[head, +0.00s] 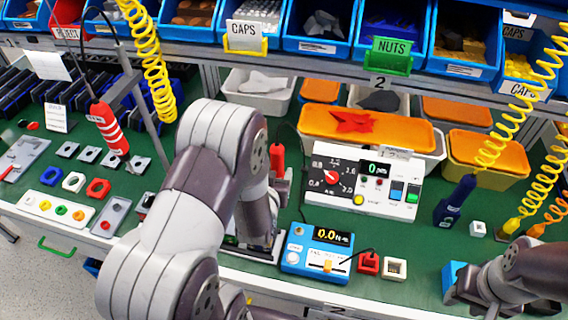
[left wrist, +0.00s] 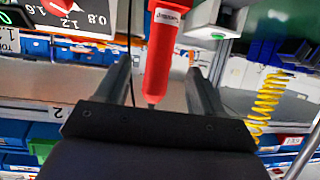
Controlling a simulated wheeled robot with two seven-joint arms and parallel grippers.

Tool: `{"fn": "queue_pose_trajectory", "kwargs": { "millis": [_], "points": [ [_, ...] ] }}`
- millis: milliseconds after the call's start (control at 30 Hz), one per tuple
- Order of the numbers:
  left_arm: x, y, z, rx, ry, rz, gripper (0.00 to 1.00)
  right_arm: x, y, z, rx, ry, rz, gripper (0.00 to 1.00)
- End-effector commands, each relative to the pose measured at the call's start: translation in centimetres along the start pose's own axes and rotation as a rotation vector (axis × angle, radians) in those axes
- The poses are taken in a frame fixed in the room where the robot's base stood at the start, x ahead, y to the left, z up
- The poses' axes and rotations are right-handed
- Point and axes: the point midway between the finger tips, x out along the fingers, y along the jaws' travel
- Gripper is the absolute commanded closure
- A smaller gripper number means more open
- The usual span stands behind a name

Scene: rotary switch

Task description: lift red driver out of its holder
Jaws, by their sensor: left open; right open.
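The red driver (head: 277,160) stands upright behind my left arm in the head view, and its lower part and holder are hidden there. In the left wrist view the red driver (left wrist: 163,50) with a white label lies between my two open left fingers (left wrist: 158,72), with a gap visible on each side. In the head view the left gripper is mostly hidden by my own arm. My right gripper (head: 458,288) is open at the lower right, beside a blue block (head: 452,273).
A white panel (head: 340,200) with a red dial stands right of the driver. A blue meter (head: 318,248) sits in front of it. A red-and-white striped tool (head: 107,130) hangs at the left. A dark blue driver (head: 455,200) stands at the right. Parts bins line the back.

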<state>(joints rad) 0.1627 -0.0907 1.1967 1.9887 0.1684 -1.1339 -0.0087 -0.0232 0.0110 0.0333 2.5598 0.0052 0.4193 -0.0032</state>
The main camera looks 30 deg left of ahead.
Motion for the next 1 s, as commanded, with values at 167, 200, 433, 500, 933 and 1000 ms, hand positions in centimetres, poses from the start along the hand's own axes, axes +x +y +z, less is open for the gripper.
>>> {"fn": "queue_pose_trajectory", "kwargs": {
  "millis": [167,200,433,500,933,1000],
  "points": [
    [2.2,0.1,-0.3,0.000,-0.001,0.001,0.32,-0.2,0.0,0.0,0.000,0.000,0.000,0.57],
    [2.9,0.1,-0.5,0.000,-0.001,0.000,0.32,-0.4,0.0,0.0,0.000,0.000,0.000,0.57],
    [6.3,0.1,-0.6,0.000,-0.002,0.001,0.32,-0.5,0.0,-0.1,0.000,0.000,0.000,0.57],
    [6.5,0.1,-0.6,0.000,-0.001,0.001,0.32,-0.5,0.0,-0.1,0.000,0.000,0.000,0.57],
    [6.4,0.1,-0.7,0.000,0.001,0.001,1.00,-0.5,0.0,-0.1,0.000,0.000,0.000,0.57],
    [6.4,0.2,-0.7,0.000,0.001,0.001,1.00,-0.5,0.0,-0.1,0.000,0.000,0.000,0.57]
  ]
}}
